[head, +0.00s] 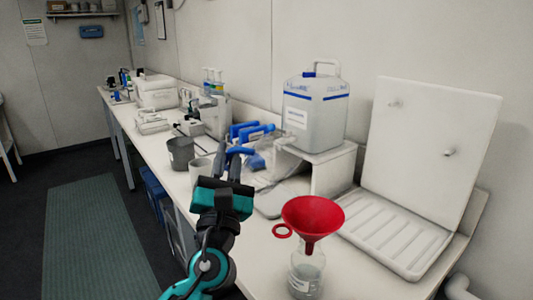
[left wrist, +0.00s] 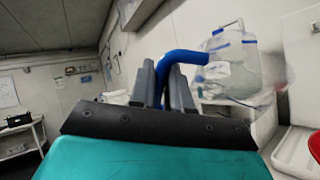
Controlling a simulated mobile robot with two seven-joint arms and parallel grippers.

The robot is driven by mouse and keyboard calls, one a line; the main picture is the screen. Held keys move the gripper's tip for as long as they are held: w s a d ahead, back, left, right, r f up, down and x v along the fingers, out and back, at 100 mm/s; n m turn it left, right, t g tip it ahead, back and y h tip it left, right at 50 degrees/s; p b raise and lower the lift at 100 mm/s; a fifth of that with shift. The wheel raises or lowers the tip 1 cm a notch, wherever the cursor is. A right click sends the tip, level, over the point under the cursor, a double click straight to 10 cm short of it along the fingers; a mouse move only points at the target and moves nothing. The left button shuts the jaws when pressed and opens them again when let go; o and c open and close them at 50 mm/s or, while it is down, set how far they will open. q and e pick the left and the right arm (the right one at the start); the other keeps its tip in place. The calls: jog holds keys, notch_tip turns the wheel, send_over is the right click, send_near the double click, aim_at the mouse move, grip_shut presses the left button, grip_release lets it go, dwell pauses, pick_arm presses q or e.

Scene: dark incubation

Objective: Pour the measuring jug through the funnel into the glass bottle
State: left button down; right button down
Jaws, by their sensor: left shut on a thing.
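My left gripper (head: 229,165) is shut on the blue handle of the measuring jug (head: 278,163). The jug is clear and hard to make out; its body extends to the right of the fingers, above the bench. In the left wrist view the blue handle (left wrist: 183,57) passes between the fingers, and the clear jug body (left wrist: 230,88) is on the right. The red funnel (head: 313,216) sits in the mouth of the glass bottle (head: 305,274), nearer and to the right of the gripper. The bottle stands upright. I cannot tell the liquid levels. My right gripper is out of view.
A white carboy (head: 317,118) stands on a raised stand (head: 333,170) behind the jug. A white drying rack (head: 430,150) with a ribbed tray is at the right. A grey beaker (head: 181,153) is left of the gripper. Bottles and boxes line the far bench.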

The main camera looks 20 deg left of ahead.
pick_arm(q)
jog(key=shift+w+a, duration=0.1)
jog(key=shift+w+a+f+n+g+p, duration=0.3)
jog(key=shift+a+n+g+p, duration=0.25)
jog(key=shift+n+p, duration=0.45)
jog(key=shift+w+a+f+n+g+y, duration=0.2)
jog(key=shift+a+f+n+g, duration=0.1)
jog(key=shift+f+g, duration=0.1)
jog(key=shift+w+a+f+n+g+y, duration=0.15)
jog(key=shift+a+f+n+g+y, duration=0.1)
jog(key=shift+f+g, duration=0.1)
jog(key=shift+w+a+f+g, duration=0.25)
jog(key=shift+f+g, duration=0.1)
jog(key=shift+g, duration=0.05)
jog(key=shift+w+a+f+n+g, duration=0.1)
jog(key=shift+a+f+n+g, duration=0.05)
jog(key=shift+f+n+g, duration=0.65)
jog(key=shift+w+a+f+n+g, duration=0.15)
jog(key=shift+f+n+g, duration=0.45)
jog(key=shift+f, duration=0.4)
jog(key=shift+s, duration=0.1)
